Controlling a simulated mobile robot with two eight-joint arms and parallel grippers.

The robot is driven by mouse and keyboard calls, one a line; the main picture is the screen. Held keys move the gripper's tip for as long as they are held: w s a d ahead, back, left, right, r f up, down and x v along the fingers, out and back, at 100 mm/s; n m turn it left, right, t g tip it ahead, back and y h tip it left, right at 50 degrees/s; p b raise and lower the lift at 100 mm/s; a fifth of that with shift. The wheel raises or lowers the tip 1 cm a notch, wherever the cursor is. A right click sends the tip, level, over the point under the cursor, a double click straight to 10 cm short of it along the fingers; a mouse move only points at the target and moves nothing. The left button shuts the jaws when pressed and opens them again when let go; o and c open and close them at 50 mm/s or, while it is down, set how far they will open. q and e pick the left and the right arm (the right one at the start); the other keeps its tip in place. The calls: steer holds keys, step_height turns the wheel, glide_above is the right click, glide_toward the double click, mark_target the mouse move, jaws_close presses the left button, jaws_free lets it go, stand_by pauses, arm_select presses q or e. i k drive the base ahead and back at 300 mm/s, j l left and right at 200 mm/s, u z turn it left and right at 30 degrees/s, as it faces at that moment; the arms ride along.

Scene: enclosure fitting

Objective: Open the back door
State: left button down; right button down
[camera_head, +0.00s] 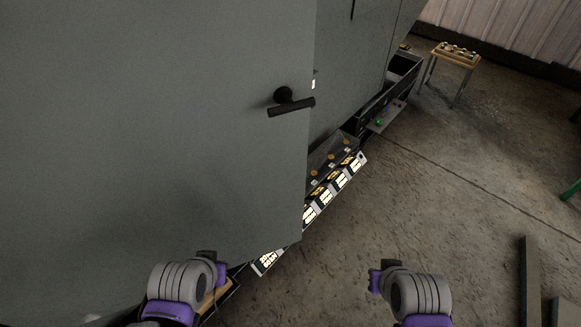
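The large grey door (160,120) fills the left half of the head view. A dark lever handle (290,104) sits near its right edge, pointing roughly sideways. The door's lower right corner overlaps the ledge of parts behind it, so the door appears to stand out from the enclosure wall (350,60); how far is hard to tell. My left gripper (214,268) is low in front of the door's bottom edge, well below the handle. My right gripper (378,278) is over bare floor, right of the door. Neither touches the handle. Their finger gaps are not clear.
A ledge with black and white parts (335,180) runs along the enclosure's base, partly hidden by the door. A small table (456,54) stands at the back right. Dark beams (530,280) are at lower right. The concrete floor (440,190) between is clear.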

mark_target(136, 136)
steer(key=i+l+z, duration=0.25)
steer(key=l+z, duration=0.2)
steer(key=i+l+z, duration=0.3)
steer(key=z, duration=0.15)
steer(key=i+l+u, duration=0.2)
steer(key=i+l, duration=0.15)
steer(key=i, duration=0.25)
steer(key=i+l+u, duration=0.25)
steer(key=i+l, duration=0.15)
steer(key=i, duration=0.15)
steer(key=i+u, duration=0.1)
steer(key=u, duration=0.3)
steer(key=i+u, duration=0.1)
steer(key=u, duration=0.35)
steer(key=i+l+u, duration=0.1)
steer(key=u, duration=0.3)
steer(key=l+u, duration=0.1)
steer(key=u, duration=0.3)
steer(key=i+u, duration=0.1)
steer(key=u, duration=0.3)
steer(key=i+l+u, duration=0.1)
steer(key=u, duration=0.3)
steer(key=i+l+u, duration=0.1)
steer(key=u, duration=0.3)
steer(key=l+u, duration=0.15)
steer(key=u, duration=0.25)
steer(key=i+l+u, duration=0.15)
steer(key=u, duration=0.25)
steer(key=i+l+u, duration=0.1)
steer(key=l+u, duration=0.3)
